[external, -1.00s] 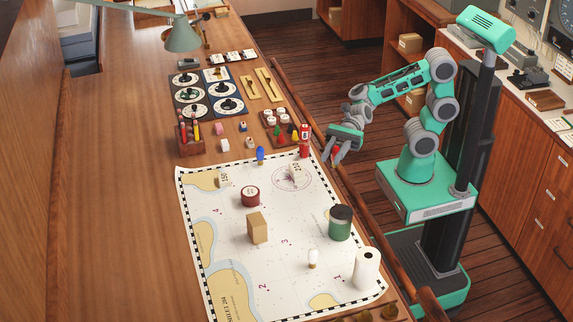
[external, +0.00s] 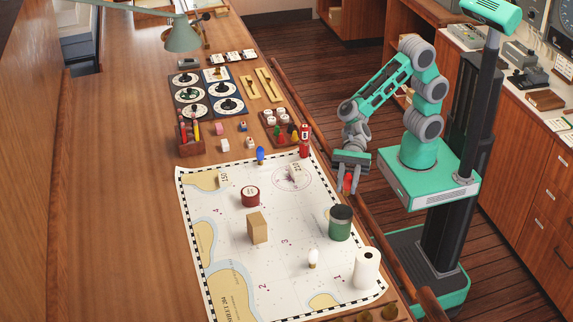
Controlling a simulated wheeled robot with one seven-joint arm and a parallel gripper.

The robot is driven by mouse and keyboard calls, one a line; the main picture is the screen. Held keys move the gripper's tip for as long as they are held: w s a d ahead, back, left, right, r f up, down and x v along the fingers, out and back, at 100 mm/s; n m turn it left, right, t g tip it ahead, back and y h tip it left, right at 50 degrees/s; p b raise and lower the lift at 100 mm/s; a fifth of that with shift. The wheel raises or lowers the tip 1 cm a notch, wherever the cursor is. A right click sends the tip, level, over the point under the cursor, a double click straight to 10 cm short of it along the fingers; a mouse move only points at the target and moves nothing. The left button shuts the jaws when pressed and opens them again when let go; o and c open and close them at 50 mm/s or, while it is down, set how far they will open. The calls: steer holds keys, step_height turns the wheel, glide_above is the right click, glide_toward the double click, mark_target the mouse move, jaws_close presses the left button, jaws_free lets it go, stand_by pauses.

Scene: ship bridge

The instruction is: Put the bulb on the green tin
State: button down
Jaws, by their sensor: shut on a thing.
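The green tin (external: 339,224) stands upright on the chart, with a dark lid and nothing on top. My gripper (external: 348,187) is shut on a small red thing (external: 348,183), perhaps a red bulb; the fingers partly hide it. The gripper points down beyond the table's right edge, above and to the right of the green tin. A white bulb (external: 313,258) stands on the chart in front of the tin. A blue bulb-like thing (external: 260,155) stands at the chart's far edge.
On the chart (external: 285,285) are a red tin (external: 250,196), a tan box (external: 257,228) and a white roll (external: 367,268) near the green tin. A red cylinder (external: 304,140) stands at the far right corner. A wooden rail (external: 372,232) runs along the table edge.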

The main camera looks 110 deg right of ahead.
steer(key=shift+w+a+f, duration=0.25)
steer(key=shift+w+f, duration=0.1)
steer(key=shift+f, duration=0.15)
steer(key=shift+w+a+f, duration=0.2)
steer(key=shift+w+f, duration=0.15)
steer(key=shift+f, duration=0.1)
steer(key=f, duration=0.3)
steer(key=shift+w+a+f, duration=0.1)
steer(key=shift+w+f, duration=0.1)
steer(key=shift+f, duration=0.05)
steer(key=shift+s, duration=0.1)
steer(key=c, duration=1.6)
jaws_free()
steer(key=shift+f, duration=0.15)
steer(key=shift+c, duration=0.2)
steer(key=o, duration=0.5)
